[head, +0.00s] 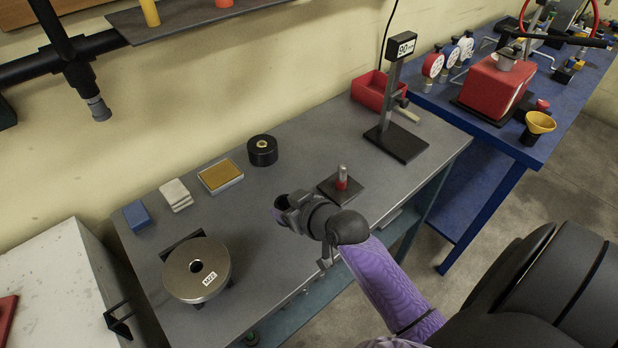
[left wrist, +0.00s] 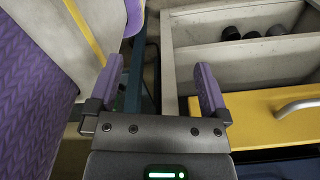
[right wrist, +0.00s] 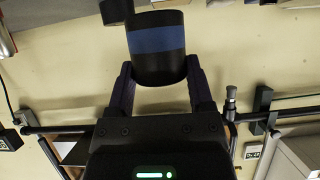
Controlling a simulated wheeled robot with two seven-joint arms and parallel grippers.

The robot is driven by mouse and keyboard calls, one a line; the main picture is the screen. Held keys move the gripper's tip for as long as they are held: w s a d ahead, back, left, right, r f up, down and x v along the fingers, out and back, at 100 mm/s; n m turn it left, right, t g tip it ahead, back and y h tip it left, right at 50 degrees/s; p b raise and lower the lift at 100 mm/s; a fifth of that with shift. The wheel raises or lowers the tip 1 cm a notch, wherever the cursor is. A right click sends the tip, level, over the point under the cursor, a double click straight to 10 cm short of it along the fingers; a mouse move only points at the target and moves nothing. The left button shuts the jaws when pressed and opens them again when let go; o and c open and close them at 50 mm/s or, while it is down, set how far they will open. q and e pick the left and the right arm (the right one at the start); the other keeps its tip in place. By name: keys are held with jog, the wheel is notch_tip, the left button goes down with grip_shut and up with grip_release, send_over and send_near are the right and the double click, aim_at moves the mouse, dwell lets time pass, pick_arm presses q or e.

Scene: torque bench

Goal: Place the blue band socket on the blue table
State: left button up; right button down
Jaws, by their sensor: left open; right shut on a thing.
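The blue band socket (right wrist: 156,44) is a black cylinder with a wide blue band around it. In the right wrist view it sits between the fingers of my right gripper (right wrist: 160,85), which is shut on it. In the head view my right gripper (head: 283,208) is above the grey bench, and the socket is a small dark shape at its tip with its band not clear. The blue table (head: 436,102) stands at the right, beyond the grey bench and away from the gripper. My left gripper (left wrist: 160,88) is open and empty in the left wrist view.
The grey bench (head: 300,160) holds a round steel disc (head: 192,272), a black ring (head: 263,150), a small post (head: 342,180) and a gauge stand (head: 398,140). A red machine (head: 493,85), dials and a yellow funnel (head: 540,122) crowd the blue table. A drawer (left wrist: 250,50) holds dark sockets.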

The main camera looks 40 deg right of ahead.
notch_tip(320, 180, down, 8)
jog(key=b, duration=0.2)
jog(key=shift+s+a+r+b, duration=0.15)
jog(key=shift+r+b, duration=0.1)
jog(key=shift+b, duration=0.15)
jog(key=shift+r, duration=0.1)
pick_arm(q)
jog(key=f, duration=0.2)
jog(key=a+f, duration=0.1)
jog(key=shift+s+a+f, duration=0.1)
jog(key=shift+s+f, duration=0.1)
jog(key=shift+s, duration=0.15)
